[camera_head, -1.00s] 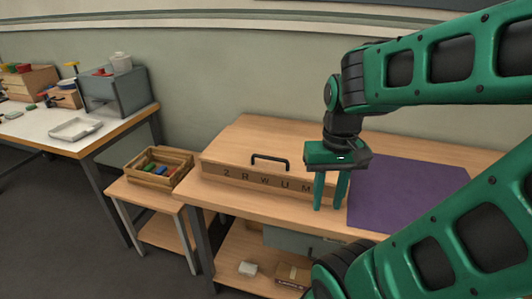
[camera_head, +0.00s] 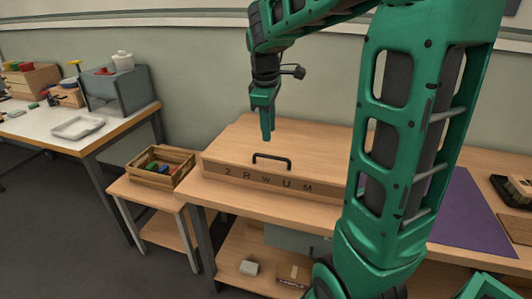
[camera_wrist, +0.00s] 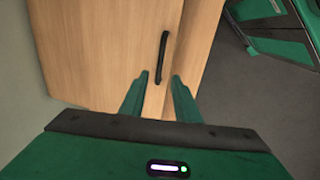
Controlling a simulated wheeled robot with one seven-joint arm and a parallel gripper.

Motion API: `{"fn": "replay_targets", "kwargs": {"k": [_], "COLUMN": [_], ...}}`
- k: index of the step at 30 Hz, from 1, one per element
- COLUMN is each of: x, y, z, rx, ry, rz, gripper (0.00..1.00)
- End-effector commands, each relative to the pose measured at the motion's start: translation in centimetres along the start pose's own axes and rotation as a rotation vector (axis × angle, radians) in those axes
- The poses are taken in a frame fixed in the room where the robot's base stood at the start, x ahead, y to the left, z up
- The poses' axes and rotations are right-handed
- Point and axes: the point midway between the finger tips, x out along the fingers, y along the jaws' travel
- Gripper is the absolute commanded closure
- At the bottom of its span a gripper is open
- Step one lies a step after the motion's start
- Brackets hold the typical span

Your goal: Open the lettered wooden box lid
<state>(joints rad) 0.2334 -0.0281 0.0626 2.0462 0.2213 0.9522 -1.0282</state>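The wooden box (camera_head: 232,177) has a front strip lettered 2 R W U M and a lid (camera_head: 300,150) that lies shut. A black bar handle (camera_head: 272,160) sits near the lid's front edge; it also shows in the wrist view (camera_wrist: 161,58). My gripper (camera_head: 267,138) hangs above and behind the handle in the head view, pointing down. In the wrist view my gripper (camera_wrist: 160,77) is open and empty, its two green fingers apart. The handle shows ahead between the fingertips' lines, and I see no contact.
The box is on a wooden workbench (camera_head: 222,198) with a purple mat (camera_head: 465,215) at right, partly behind my arm. A dark tray (camera_head: 512,190) lies at the far right. A crate of coloured pieces (camera_head: 150,178) stands on a low side table at left.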

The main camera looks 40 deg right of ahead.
Motion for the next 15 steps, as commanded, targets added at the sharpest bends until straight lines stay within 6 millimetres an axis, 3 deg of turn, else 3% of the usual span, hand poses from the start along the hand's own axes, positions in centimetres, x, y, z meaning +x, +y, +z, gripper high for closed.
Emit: {"fn": "replay_targets", "kwargs": {"k": [15], "x": [8.3], "y": [-0.1], "z": [0.0], "rx": [0.002], "ry": [-0.002], "rz": [-0.002], "gripper": [0.71]}}
